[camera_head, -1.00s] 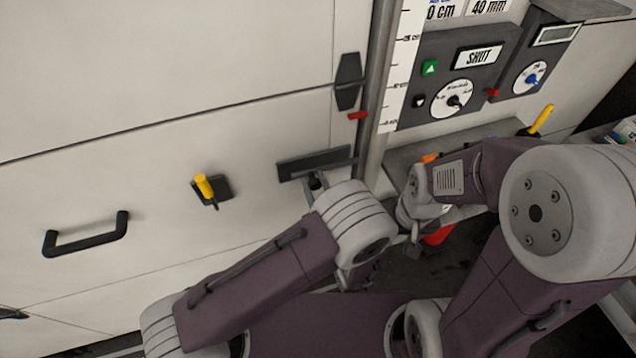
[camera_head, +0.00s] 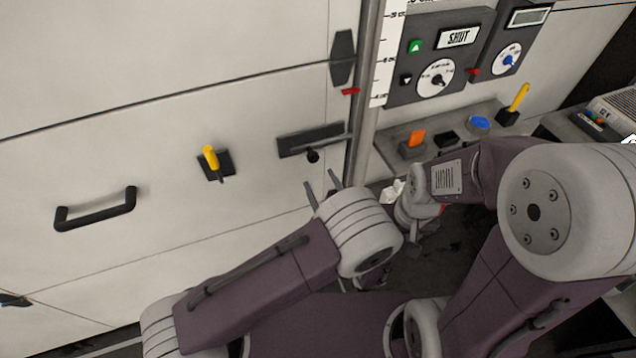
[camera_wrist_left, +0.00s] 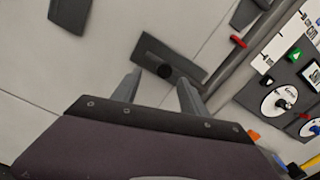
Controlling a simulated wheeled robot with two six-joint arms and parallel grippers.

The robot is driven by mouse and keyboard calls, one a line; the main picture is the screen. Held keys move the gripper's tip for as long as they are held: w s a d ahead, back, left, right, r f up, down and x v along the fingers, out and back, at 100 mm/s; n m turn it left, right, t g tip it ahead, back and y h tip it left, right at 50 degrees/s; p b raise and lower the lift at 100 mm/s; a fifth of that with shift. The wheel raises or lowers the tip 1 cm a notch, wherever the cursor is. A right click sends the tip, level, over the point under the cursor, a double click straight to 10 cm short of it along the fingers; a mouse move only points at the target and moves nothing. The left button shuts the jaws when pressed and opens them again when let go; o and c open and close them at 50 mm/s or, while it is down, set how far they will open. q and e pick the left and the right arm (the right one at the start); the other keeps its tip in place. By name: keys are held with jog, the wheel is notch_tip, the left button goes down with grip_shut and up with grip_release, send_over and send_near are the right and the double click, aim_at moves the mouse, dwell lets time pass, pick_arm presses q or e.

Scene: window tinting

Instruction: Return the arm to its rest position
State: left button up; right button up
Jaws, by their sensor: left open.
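My left gripper (camera_head: 324,188) is open and empty, just below and in front of a dark latch plate with a black knob (camera_head: 312,156) on the white panel. In the left wrist view its two fingers (camera_wrist_left: 160,92) are spread apart, with the latch plate (camera_wrist_left: 172,62) beyond them and nothing between them. My left arm (camera_head: 262,272) reaches in from the lower left. My right arm (camera_head: 568,215) is bent at the right. The right gripper's fingers cannot be made out.
The white panel carries a black handle (camera_head: 95,210) and a yellow lever (camera_head: 210,158). A vertical post (camera_head: 364,110) stands right of the latch. A control box reading "SHUT" (camera_head: 440,55) hangs above a grey shelf (camera_head: 390,150) with an orange block (camera_head: 416,137), blue disc (camera_head: 479,122) and yellow-handled tool (camera_head: 518,98).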

pick_arm(q)
jog(key=s+a+f+n+g+y, duration=0.1)
jog(key=s+a+n+g+y, duration=0.2)
jog(key=a+n+g+y, duration=0.95)
jog(key=s+a+n+g+h, duration=0.1)
jog(key=s+a+n+h, duration=0.2)
jog(key=n+h, duration=0.5)
jog(key=s+a+f+n+g+h, duration=0.1)
jog(key=s+a+n+h, duration=0.3)
jog(key=h, duration=0.7)
jog(key=s+n+g, duration=0.1)
jog(key=s+n, duration=0.1)
jog(key=n, duration=0.2)
jog(key=shift+s, duration=0.25)
pick_arm(e)
jog(key=shift+w+f, duration=0.15)
jog(key=shift+w, duration=0.4)
